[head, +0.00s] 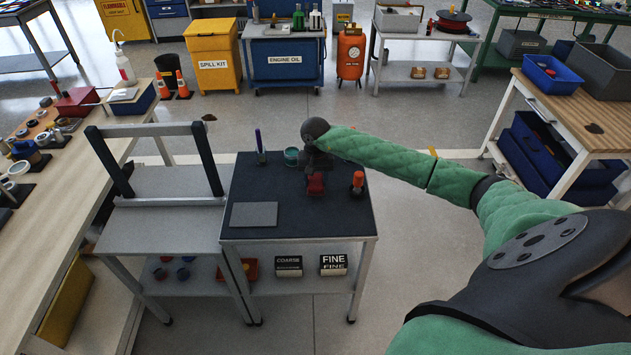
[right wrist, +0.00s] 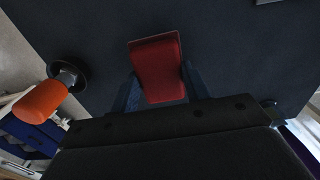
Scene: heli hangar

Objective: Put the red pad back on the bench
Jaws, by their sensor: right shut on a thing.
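The red pad (head: 315,183) is at my right gripper (head: 316,174), over the dark top of the bench (head: 340,216). In the right wrist view the red pad (right wrist: 156,68) sits between the two fingers of my right gripper (right wrist: 158,92), which is shut on it. The dark bench top (right wrist: 225,40) fills most of that view behind the pad. I cannot tell whether the pad touches the bench top. My left gripper is in neither view.
An orange-handled tool (head: 358,181) stands upright right of the pad, close to my gripper. A teal-rimmed cup (head: 291,157) and a purple pen-like tool (head: 260,147) stand at the back. A grey plate (head: 254,215) lies at the front left. The bench's front right is clear.

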